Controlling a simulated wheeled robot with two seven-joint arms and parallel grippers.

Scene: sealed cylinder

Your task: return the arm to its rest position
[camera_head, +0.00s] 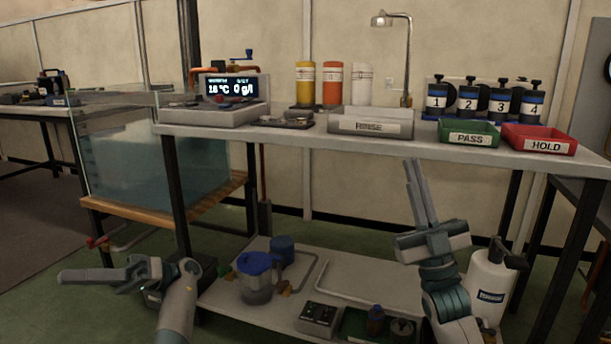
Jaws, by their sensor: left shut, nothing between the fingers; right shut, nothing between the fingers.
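My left gripper (85,275) is at the lower left, in front of the bench and below its top. It points left, is shut and holds nothing. My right gripper (412,173) points up in front of the bench's front edge, below the red and green trays' left side. Its fingers are together and empty. Neither gripper appears to touch anything. Both forearms come up from the bottom of the picture.
The bench (300,134) carries a display unit (215,114), a RINSE tray (370,125), a green PASS tray (468,139), a red HOLD tray (543,145) and several numbered cylinders (468,104). A water tank (150,160) stands left. The lower shelf (350,270) holds a blue-lidded jug (258,285).

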